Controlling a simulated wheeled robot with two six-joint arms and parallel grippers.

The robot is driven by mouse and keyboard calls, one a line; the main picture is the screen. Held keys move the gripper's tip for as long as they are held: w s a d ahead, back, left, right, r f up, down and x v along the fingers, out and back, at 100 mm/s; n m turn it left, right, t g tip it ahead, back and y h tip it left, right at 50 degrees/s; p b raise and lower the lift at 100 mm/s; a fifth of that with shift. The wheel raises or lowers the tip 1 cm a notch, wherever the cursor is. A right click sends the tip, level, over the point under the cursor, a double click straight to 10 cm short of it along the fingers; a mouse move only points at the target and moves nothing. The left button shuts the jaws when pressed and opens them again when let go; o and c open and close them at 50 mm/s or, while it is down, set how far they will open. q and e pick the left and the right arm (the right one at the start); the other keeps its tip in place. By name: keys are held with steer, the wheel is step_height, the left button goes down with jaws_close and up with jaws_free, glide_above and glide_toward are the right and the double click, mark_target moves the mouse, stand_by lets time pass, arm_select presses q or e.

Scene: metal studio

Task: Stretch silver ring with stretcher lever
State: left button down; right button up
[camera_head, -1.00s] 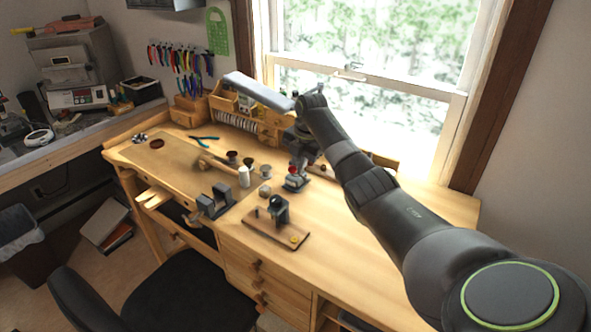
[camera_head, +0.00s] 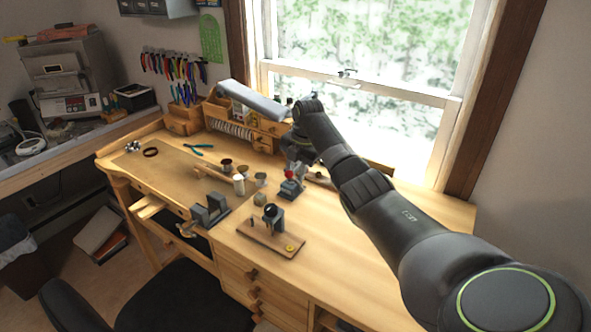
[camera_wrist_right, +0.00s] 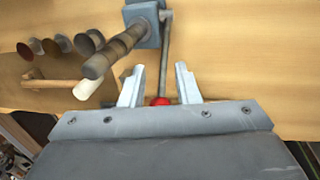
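The ring stretcher (camera_head: 290,189) stands on the bench, a small grey tool with a red knob on its lever. In the right wrist view it shows a stepped dark mandrel (camera_wrist_right: 118,50) and a thin grey lever (camera_wrist_right: 166,55) ending in the red knob (camera_wrist_right: 160,101). My right gripper (camera_head: 297,150) is just above the stretcher in the head view. In the wrist view its fingers (camera_wrist_right: 159,85) are apart, and the knob appears between them; I cannot tell whether they touch it. I cannot make out the silver ring. My left gripper is not in view.
A wooden board with a grey post (camera_head: 271,236) stands in front of the stretcher. A mallet (camera_head: 212,173), small cups (camera_head: 242,170) and a grey block tool (camera_head: 210,211) lie to its left. The bench's right part is clear. A window is behind.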

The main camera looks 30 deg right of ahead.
steer(key=shift+o, duration=0.2)
steer(key=shift+f, duration=0.1)
steer(key=shift+s+a+r, duration=0.1)
steer(key=shift+a+r, duration=0.05)
steer(key=shift+r, duration=0.1)
steer(key=s+d+r, duration=0.1)
steer(key=s+r, duration=0.2)
steer(key=r, duration=1.3)
steer(key=shift+d+r, duration=0.25)
steer(key=shift+r, duration=0.1)
